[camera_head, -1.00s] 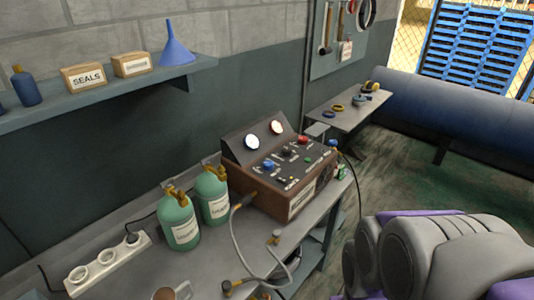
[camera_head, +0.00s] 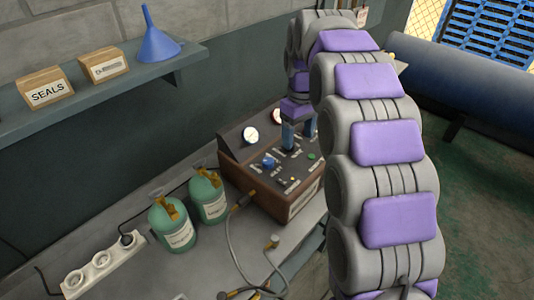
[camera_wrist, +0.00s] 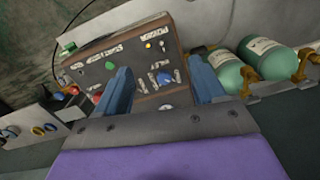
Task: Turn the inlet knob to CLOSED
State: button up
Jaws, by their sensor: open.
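A brown control box (camera_head: 262,189) with a sloped panel stands on the workbench; it also shows in the wrist view (camera_wrist: 125,50). A blue knob (camera_head: 268,162) sits on the left part of its panel. Labels are too small to read, so I cannot tell which knob is the inlet knob. My gripper (camera_head: 298,140) is over the middle of the panel, its blue fingers pointing down and hiding the red and black knobs. In the wrist view my gripper (camera_wrist: 158,63) is open, with panel labels between the fingers. Contact with any knob cannot be seen.
Two green cylinders (camera_head: 172,227) (camera_head: 209,197) stand left of the box, with a hose (camera_head: 230,235) running in front. A white power strip (camera_head: 103,266) lies at the bench's left. A shelf (camera_head: 105,88) with boxes and a blue funnel (camera_head: 156,40) is above.

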jog(key=w+a+f+n+p, duration=0.1)
jog(key=w+a+n+p, duration=0.1)
jog(key=w+a, duration=0.4)
jog(key=n+p, duration=0.1)
jog(key=n, duration=0.1)
send_over(267, 160)
notch_tip(267, 160, down, 2)
jog(key=shift+t, duration=0.3)
notch_tip(267, 160, down, 18)
jog(key=b, duration=0.3)
jog(key=shift+r, duration=0.15)
jog(key=shift+c, duration=0.3)
jog(key=c, duration=1)
